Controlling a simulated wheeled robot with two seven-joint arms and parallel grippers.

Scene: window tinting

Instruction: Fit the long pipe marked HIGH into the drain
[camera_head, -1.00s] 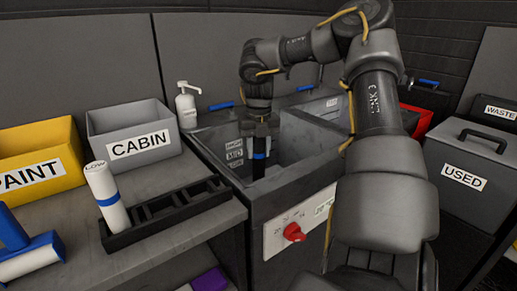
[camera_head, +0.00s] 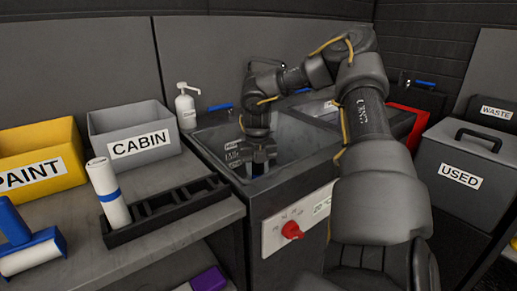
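My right arm reaches over the sink (camera_head: 292,140), and its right gripper (camera_head: 259,158) is low in the left basin. Its dark fingers look spread, with no pipe visible between them. The drain and any pipe in it are hidden under the gripper and a dark, shiny, water-like surface. The basin's left wall carries level labels (camera_head: 233,150), partly readable. My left gripper is not in view.
A grey CABIN bin (camera_head: 133,142), a yellow PAINT bin (camera_head: 72,150) and a soap bottle (camera_head: 187,105) stand at the left. A red knob (camera_head: 292,230) is on the sink front. The grey USED box (camera_head: 462,170) stands at the right.

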